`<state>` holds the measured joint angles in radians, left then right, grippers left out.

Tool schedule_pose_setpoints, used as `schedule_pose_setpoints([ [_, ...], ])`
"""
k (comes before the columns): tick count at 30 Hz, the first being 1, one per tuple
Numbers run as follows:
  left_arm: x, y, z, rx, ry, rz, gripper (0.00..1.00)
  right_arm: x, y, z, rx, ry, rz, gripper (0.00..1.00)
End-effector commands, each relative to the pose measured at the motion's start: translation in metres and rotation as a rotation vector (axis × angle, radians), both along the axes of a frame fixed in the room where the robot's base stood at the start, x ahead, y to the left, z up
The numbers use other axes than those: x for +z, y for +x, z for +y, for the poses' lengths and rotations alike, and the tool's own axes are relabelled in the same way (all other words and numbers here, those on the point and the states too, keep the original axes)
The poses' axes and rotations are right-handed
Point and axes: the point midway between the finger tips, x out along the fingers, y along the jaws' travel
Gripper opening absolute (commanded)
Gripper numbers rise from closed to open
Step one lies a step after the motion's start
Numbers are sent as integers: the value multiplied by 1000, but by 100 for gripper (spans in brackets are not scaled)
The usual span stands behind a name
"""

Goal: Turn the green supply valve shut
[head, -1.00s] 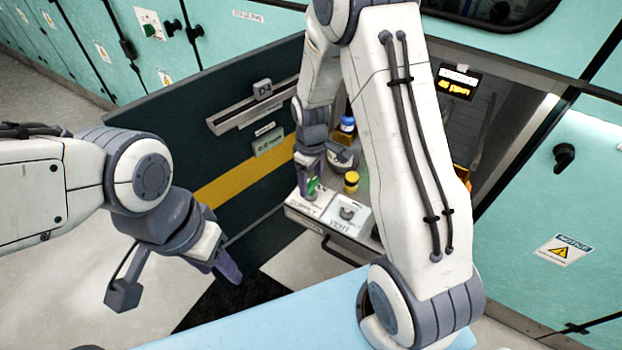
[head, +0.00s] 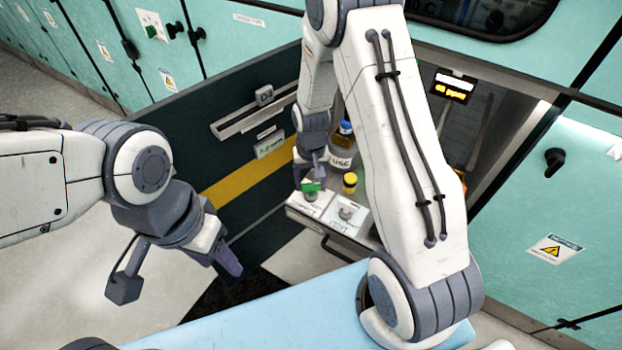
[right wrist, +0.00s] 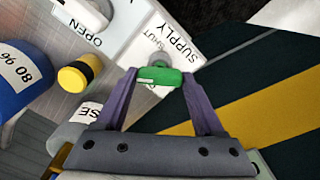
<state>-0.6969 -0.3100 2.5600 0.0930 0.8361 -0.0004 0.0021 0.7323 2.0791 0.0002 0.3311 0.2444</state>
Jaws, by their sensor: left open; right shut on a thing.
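The green supply valve handle (head: 311,187) is on a white plate at the cabinet's front ledge. In the right wrist view the same green handle (right wrist: 160,76) lies crosswise between the purple fingers, beside the words SUPPLY and SHUT; OPEN is printed further left. My right gripper (right wrist: 159,84) is shut on the handle. My left gripper (head: 228,260) is open and empty in front of the dark door panel, well left of the valve.
A second, grey valve knob (head: 346,212) sits on the plate just right. A yellow-capped vial (head: 350,183) and a blue-capped bottle (head: 343,145) stand close behind. The open dark door (head: 215,150) borders the left. A lit display (head: 455,85) hangs inside the cabinet.

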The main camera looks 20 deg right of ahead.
Motion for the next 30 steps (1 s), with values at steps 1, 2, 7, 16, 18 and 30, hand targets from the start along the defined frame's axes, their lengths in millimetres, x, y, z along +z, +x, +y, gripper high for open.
schedule_pose_setpoints([
  [1,3,0,0,0,0,0,50,2,1,0,-44,0,-3,14],
  [2,4,0,0,0,0,0,50,2,1,0,-73,0,-3,14],
  [7,9,0,0,0,0,0,50,2,1,0,-233,0,-3,14],
  [16,14,0,0,0,0,0,50,2,2,0,-478,0,-4,14],
  [18,15,0,0,0,0,0,50,2,2,0,-523,0,-4,14],
  [30,18,0,0,0,0,0,50,1,2,0,-664,0,-4,14],
])
